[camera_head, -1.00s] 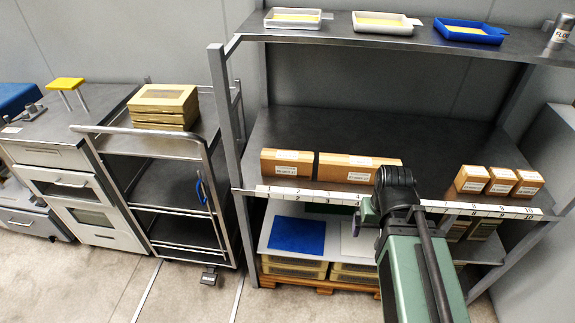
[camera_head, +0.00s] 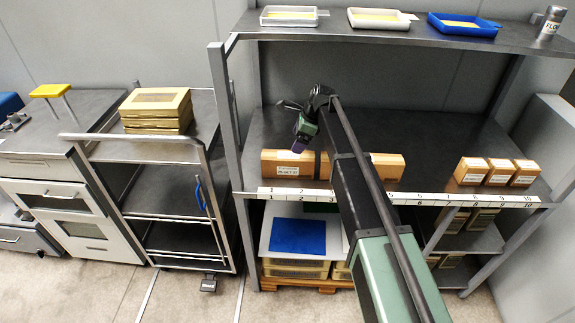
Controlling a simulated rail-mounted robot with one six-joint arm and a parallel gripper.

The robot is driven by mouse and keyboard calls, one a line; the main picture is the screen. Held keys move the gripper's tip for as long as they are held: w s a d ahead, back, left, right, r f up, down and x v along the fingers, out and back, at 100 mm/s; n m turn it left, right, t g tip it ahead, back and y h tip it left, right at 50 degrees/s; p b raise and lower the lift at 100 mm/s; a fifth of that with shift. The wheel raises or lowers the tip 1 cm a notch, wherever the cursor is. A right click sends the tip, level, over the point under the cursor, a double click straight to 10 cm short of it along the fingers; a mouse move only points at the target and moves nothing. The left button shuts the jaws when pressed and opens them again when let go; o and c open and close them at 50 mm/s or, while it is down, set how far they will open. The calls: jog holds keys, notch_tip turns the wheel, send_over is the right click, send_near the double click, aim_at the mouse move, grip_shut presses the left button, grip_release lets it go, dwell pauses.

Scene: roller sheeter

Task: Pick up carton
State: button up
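Two long brown cartons lie on the rack's middle shelf: the left carton (camera_head: 283,168) and a second carton (camera_head: 388,166) partly hidden behind my arm. Several small brown cartons (camera_head: 470,170) stand in a row at the right end of that shelf. My gripper (camera_head: 299,142) hangs above and near the right part of the left carton, with its dark tip pointing down. Whether it touches the carton, and whether its fingers are open or shut, I cannot tell.
The rack's upper shelf (camera_head: 330,29) holds white and blue trays and a can. A steel trolley (camera_head: 165,150) with flat boxes (camera_head: 156,108) stands left of the rack. The shelf front has a numbered strip (camera_head: 450,199). Shelf space behind the cartons is clear.

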aim_at(289, 155)
jog(key=b+x, duration=0.5)
jog(key=x, duration=0.1)
jog(key=shift+d+f, duration=0.1)
jog(key=shift+d, duration=0.05)
jog(key=b+x, duration=0.5)
jog(key=shift+w, duration=0.15)
jog(key=shift+f, duration=0.1)
jog(key=shift+r, duration=0.25)
jog(key=c, duration=1.2)
